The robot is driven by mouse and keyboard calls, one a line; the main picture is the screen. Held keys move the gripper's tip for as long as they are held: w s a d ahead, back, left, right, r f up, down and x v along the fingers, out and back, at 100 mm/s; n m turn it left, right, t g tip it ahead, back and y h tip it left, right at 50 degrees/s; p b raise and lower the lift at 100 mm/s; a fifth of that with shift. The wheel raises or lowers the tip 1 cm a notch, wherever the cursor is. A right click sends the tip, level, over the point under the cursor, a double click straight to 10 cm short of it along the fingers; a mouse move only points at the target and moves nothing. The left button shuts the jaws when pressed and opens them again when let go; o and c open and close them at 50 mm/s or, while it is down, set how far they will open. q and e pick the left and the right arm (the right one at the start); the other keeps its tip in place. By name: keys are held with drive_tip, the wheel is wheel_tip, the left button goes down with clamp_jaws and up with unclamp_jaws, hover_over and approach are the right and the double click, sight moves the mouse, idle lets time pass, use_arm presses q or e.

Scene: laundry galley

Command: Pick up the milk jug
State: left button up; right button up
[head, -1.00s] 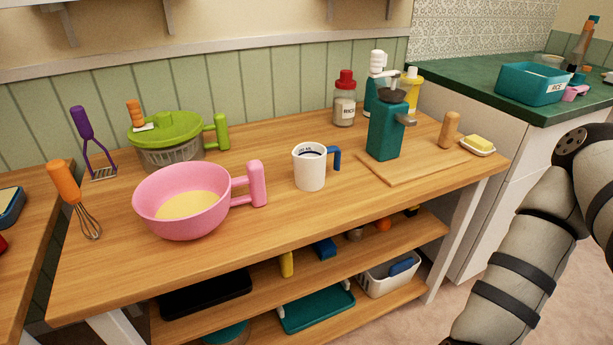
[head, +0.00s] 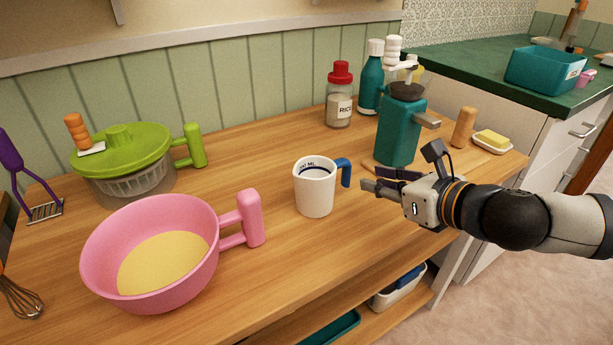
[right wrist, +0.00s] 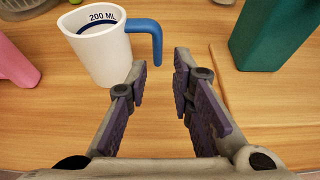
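The milk jug is a white cup (head: 315,190) with a blue handle and "200 ML" marked inside its rim. It stands upright on the wooden table, its handle pointing right. It also shows at the upper left in the right wrist view (right wrist: 97,50). My right gripper (head: 370,186) is just right of the blue handle in the head view, apart from it. My left gripper is not in view.
A pink bowl (head: 95,255) with yellow contents stands left of the jug. A teal grinder (head: 400,130) stands behind my right gripper, near a wooden board. A red-capped jar (head: 339,105) stands at the back. Bare tabletop lies in front of the jug.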

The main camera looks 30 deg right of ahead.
sight(350, 178)
drive_tip(key=x, duration=0.3)
drive_tip(key=b+x, duration=0.1)
drive_tip(key=x, duration=0.2)
drive_tip(key=b+x, duration=0.1)
drive_tip(key=x, duration=0.2)
drive_tip(key=shift+s+a+f, duration=0.15)
drive_tip(key=shift+a+f, duration=0.05)
drive_tip(key=shift+f, duration=0.1)
drive_tip(key=shift+w+f, duration=0.1)
drive_tip(key=shift+w, duration=0.25)
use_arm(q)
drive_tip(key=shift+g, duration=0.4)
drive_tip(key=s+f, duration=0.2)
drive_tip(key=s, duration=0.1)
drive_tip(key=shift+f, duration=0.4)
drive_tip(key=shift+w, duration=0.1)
use_arm(e)
drive_tip(key=shift+w, duration=0.1)
clamp_jaws()
